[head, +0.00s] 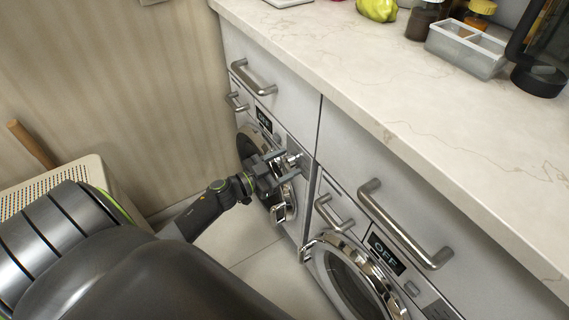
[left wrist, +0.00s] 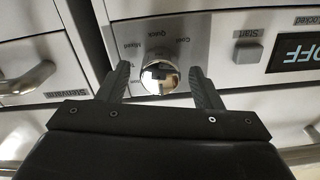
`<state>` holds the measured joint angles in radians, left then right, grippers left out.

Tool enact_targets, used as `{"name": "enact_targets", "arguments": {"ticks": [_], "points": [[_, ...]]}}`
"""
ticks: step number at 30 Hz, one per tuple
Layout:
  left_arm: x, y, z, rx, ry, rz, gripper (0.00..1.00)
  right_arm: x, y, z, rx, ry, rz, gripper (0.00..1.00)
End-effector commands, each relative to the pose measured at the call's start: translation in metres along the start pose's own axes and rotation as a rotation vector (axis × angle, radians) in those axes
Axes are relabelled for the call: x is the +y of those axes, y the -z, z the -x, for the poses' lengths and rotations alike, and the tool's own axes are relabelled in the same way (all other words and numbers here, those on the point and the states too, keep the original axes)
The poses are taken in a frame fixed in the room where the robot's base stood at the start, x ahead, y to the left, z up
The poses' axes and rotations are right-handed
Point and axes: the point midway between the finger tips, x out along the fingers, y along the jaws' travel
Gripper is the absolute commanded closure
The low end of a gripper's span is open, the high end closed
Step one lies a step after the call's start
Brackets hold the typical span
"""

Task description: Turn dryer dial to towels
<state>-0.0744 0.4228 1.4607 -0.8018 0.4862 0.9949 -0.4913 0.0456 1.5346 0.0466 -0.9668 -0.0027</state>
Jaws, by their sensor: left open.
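I cannot read a towels label. My left gripper (left wrist: 159,68) is open, with one finger on each side of the dial and a gap to it. In the head view my left gripper (head: 285,160) is at the left front-loading machine (head: 249,143), over the dial (head: 295,161), which it partly hides. Which machine is the dryer I cannot tell. My right gripper is not in view.
A second front-loading machine (head: 350,278) with an OFF display (head: 386,252) stands to the right. Bar handles (head: 405,225) stick out from the drawers. A pale countertop (head: 400,90) overhangs above. A Start button (left wrist: 247,53) lies right of the dial. A perforated box (head: 60,182) stands left.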

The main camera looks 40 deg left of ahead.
Motion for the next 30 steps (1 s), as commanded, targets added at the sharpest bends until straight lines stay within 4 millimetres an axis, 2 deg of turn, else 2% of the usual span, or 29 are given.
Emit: {"name": "enact_targets", "arguments": {"ticks": [8,18,30], "points": [[0.0000,-0.0003,-0.0015,-0.001,0.000,0.000,0.41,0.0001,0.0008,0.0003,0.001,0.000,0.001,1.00],[0.0000,-0.0002,-0.0013,-0.001,0.000,0.000,0.84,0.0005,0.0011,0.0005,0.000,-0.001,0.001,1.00],[-0.0001,0.0000,-0.0012,-0.001,-0.001,-0.072,0.85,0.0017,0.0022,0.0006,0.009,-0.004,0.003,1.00]]}}
